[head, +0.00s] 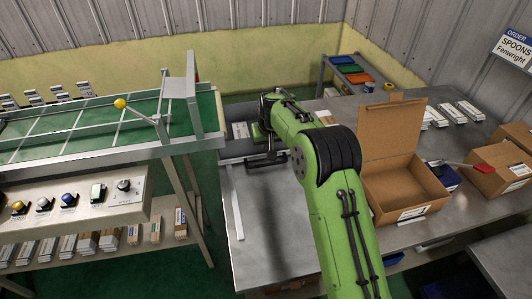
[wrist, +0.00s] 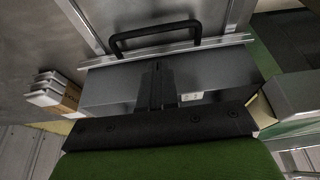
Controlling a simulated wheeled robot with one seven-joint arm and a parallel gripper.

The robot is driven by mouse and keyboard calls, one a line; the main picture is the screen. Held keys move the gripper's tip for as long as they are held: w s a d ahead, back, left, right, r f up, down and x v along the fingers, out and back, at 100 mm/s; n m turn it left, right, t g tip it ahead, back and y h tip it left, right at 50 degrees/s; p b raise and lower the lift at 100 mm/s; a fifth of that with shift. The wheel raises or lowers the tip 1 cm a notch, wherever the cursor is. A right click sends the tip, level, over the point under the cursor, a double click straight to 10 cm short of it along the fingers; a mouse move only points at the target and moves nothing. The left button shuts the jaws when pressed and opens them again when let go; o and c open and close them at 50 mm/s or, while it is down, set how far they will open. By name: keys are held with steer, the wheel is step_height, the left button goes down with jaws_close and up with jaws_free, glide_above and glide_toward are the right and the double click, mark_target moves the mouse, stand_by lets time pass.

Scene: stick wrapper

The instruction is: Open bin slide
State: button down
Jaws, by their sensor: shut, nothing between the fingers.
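The bin slide shows in the wrist view as a flat grey metal panel (wrist: 125,14) with a black bar handle (wrist: 155,33) near its edge. My gripper (wrist: 158,68) has its dark fingers together with nothing between them. The fingertips are just short of the handle in the picture and do not visibly hold it. In the head view, my gripper (head: 266,157) is over the back of the metal bench, beside a dark bin (head: 236,147). My own arm hides part of that area.
A metal bench (head: 262,240) has clear room in front of the bin. An open cardboard box (head: 405,190) stands right of my arm. A green-belted conveyor (head: 80,135) with a control panel (head: 75,203) is at left. Several white packs (head: 460,112) lie at back right.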

steer(key=b+x, duration=0.1)
steer(key=x, duration=0.7)
steer(key=shift+s+a+f, duration=0.1)
steer(key=shift+s, duration=0.05)
steer(key=shift+s, duration=0.1)
